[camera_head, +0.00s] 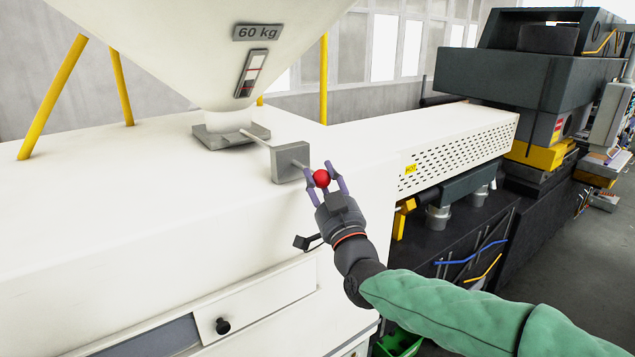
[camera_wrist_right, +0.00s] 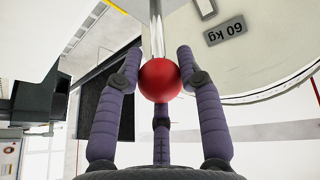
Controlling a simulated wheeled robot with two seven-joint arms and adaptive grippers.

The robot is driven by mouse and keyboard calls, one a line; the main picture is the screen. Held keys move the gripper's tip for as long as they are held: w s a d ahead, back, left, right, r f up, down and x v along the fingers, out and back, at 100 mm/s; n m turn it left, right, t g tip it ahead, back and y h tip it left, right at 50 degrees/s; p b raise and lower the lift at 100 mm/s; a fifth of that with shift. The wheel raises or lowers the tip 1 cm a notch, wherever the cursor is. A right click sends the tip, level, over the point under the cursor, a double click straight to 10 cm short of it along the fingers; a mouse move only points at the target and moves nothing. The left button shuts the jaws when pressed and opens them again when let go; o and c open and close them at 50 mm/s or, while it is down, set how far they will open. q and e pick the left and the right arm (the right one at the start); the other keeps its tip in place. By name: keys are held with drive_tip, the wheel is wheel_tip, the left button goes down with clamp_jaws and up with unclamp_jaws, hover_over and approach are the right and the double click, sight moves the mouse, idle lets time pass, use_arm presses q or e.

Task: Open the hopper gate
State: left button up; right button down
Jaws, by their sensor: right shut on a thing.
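The hopper (camera_head: 200,50) is a large cream funnel marked 60 kg at the top of the head view. Its neck meets a grey plate (camera_head: 215,136) on the white machine top. A rod runs from there through a grey block (camera_head: 290,162) to a red ball knob (camera_head: 321,178). My right gripper (camera_head: 325,180) is shut on the red knob, its purple fingers around it. In the right wrist view the knob (camera_wrist_right: 160,80) sits between the fingers at the end of a shiny rod (camera_wrist_right: 156,30). The gate inside the neck is hidden. My left gripper is not in view.
The white machine body (camera_head: 130,220) fills the left and middle. A perforated white cover (camera_head: 460,145) extends to the right. Yellow hopper legs (camera_head: 52,97) stand behind. A drawer-like panel with a black knob (camera_head: 223,326) is at the lower front. Open floor lies at right.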

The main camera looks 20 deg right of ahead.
drive_tip(key=s+d+b, duration=0.2)
drive_tip(key=s+b, duration=0.1)
drive_tip(key=s, duration=0.3)
drive_tip(key=shift+s+b, duration=0.15)
drive_tip(key=shift+b, duration=0.25)
drive_tip(key=shift+d, duration=0.1)
drive_tip(key=c, duration=0.8)
unclamp_jaws()
drive_tip(key=v, duration=1.2)
